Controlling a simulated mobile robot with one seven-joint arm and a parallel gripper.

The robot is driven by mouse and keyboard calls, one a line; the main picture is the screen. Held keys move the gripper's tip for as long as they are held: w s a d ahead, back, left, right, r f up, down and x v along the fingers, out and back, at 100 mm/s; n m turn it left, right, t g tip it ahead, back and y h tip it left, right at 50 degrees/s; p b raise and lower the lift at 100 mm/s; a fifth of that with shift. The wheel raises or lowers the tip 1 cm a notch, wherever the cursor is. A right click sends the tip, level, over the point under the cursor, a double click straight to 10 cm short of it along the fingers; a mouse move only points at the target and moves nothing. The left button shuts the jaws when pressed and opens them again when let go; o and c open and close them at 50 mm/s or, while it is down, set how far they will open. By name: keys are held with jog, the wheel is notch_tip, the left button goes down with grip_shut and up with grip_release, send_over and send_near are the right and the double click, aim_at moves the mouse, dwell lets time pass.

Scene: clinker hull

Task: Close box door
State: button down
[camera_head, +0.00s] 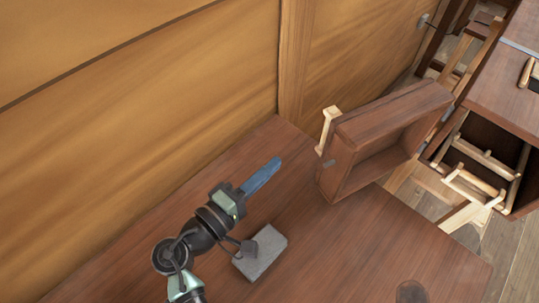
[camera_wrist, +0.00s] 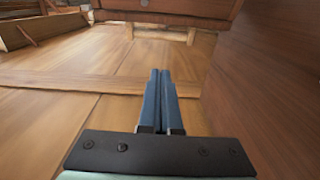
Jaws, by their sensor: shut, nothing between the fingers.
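A brown wooden box (camera_head: 385,125) stands at the far right end of the brown table, with its open, hollow side facing the front right. A pale handle (camera_head: 328,130) sticks up at its left end. I cannot tell which panel is the door. My gripper (camera_head: 275,164) is shut and empty, with its blue fingers together, left of the box and apart from it. In the wrist view my shut fingers (camera_wrist: 161,72) point over pale planks. A brown wooden surface fills the right side there.
A grey block (camera_head: 260,253) lies on the table (camera_head: 330,245) beside my arm. A plank wall (camera_head: 150,100) with an upright post (camera_head: 295,60) runs along the left and back. Wooden furniture (camera_head: 505,85) stands at the right. The front table area is mostly clear.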

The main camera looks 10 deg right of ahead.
jog(key=w+d+p, duration=0.2)
jog(key=d+p, duration=0.2)
jog(key=d, duration=0.5)
jog(key=shift+w+d, duration=0.15)
jog(key=shift+d, duration=0.05)
jog(key=shift+f, duration=0.1)
